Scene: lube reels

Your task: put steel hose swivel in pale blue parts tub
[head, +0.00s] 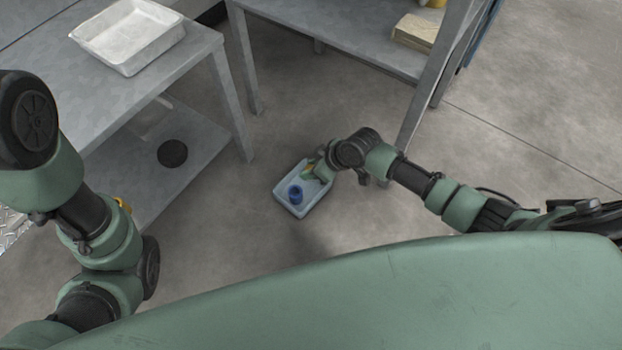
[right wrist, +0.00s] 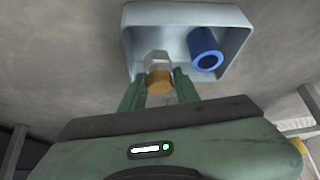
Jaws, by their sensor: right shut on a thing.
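The pale blue parts tub (head: 284,203) appears to stand on the concrete floor in the middle of the head view. It also shows at the top of the right wrist view (right wrist: 238,70). My right gripper (head: 316,171) is over the tub's far right side. In the right wrist view its fingers (right wrist: 159,82) are shut on the steel hose swivel (right wrist: 157,60), which has a hex steel body and a brass-coloured end. The swivel overlaps the tub's inside in that view; I cannot tell whether it touches the tub's bottom. My left gripper is not visible.
A blue hollow cylinder (head: 295,194) is in the tub, beside the swivel. A grey bench (head: 110,95) with a white tray (head: 128,68) stands at left. Another grey table (head: 335,50) stands behind the tub, its leg near my right arm. Floor in front is clear.

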